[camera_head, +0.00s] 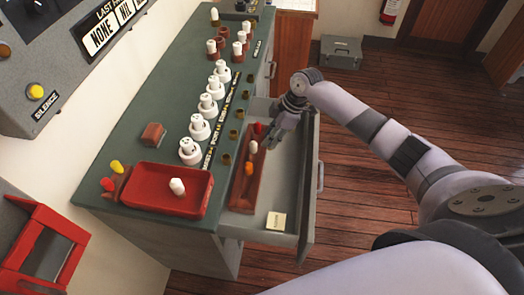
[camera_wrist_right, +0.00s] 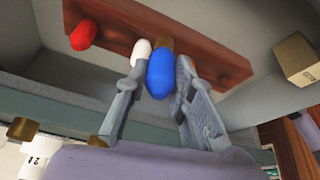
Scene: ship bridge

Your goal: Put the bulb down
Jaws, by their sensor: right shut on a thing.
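My right gripper (camera_head: 278,138) is inside the open drawer (camera_head: 303,180), at the far end of a reddish-brown rack (camera_head: 240,188). In the right wrist view its fingers (camera_wrist_right: 155,92) are shut on a blue bulb (camera_wrist_right: 160,75) with a brass base, close by the rack (camera_wrist_right: 190,35). I cannot tell whether the base touches the rack. The blue bulb is hidden in the head view. A red bulb (camera_head: 258,128), a white bulb (camera_head: 253,147) and an orange bulb (camera_head: 249,168) stand in the rack. My left gripper is not in view.
A cream box (camera_head: 276,220) lies in the drawer's near end. On the green counter (camera_head: 150,105) are a red tray (camera_head: 145,201) holding a white bulb (camera_head: 177,186), several white sockets (camera_head: 198,127), and a yellow bulb (camera_head: 116,167). The drawer floor right of the rack looks clear.

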